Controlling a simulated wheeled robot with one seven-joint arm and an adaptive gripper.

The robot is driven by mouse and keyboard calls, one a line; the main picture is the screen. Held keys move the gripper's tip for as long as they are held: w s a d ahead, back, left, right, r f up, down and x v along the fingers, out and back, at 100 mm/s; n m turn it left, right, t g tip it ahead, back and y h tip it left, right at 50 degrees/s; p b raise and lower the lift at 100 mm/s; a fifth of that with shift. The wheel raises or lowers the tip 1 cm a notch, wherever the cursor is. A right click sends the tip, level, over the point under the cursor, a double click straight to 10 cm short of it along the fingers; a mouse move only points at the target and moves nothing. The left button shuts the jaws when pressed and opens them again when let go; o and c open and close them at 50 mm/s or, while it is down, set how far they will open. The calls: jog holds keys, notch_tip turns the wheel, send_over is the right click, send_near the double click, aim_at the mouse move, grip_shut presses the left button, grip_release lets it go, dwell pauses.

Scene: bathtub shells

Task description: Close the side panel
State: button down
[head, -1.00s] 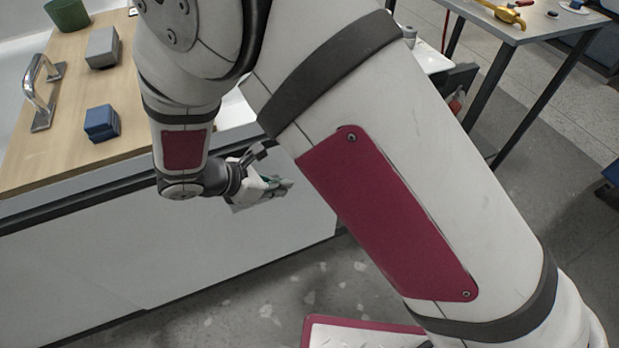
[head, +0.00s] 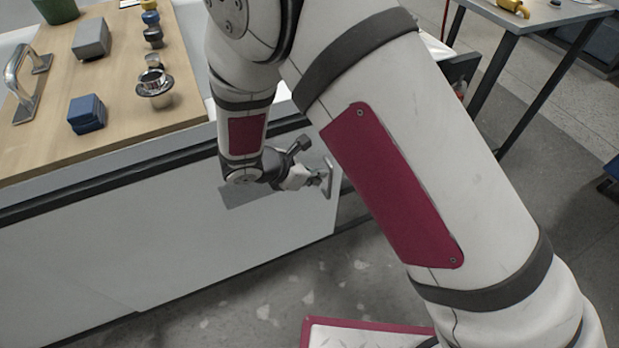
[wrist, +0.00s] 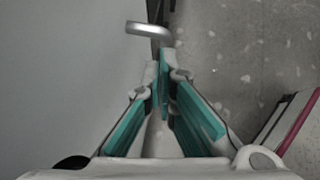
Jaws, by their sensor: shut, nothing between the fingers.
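The side panel (head: 140,250) is a large flat light-grey board on the front of the bathtub shell, below the wooden top. It also fills the left of the wrist view (wrist: 60,80). A metal bar handle (head: 329,180) stands near its right edge; in the wrist view the handle (wrist: 148,29) is just beyond my fingertips. My gripper (head: 318,179) is in front of the panel, beside the handle. In the wrist view its teal-padded fingers (wrist: 163,75) are shut and empty. I cannot tell how far the panel stands from its frame, or whether the fingers touch the handle.
The wooden top (head: 110,125) bears a blue box (head: 86,114), a grey box (head: 91,39), a metal grab bar (head: 25,85), a chrome fitting (head: 154,86) and a green pot (head: 56,10). A table (head: 520,30) stands back right. Concrete floor (head: 310,285) lies open before the panel.

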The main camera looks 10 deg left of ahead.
jog(key=shift+d, duration=0.15)
jog(key=w+d+b, duration=0.2)
jog(key=w+d, duration=0.5)
jog(key=d, duration=0.4)
jog(key=w+d+b, duration=0.2)
jog(key=w+d, duration=0.5)
jog(key=d, duration=0.5)
jog(key=shift+w+d+r, duration=0.1)
jog(key=shift+w+d, duration=0.05)
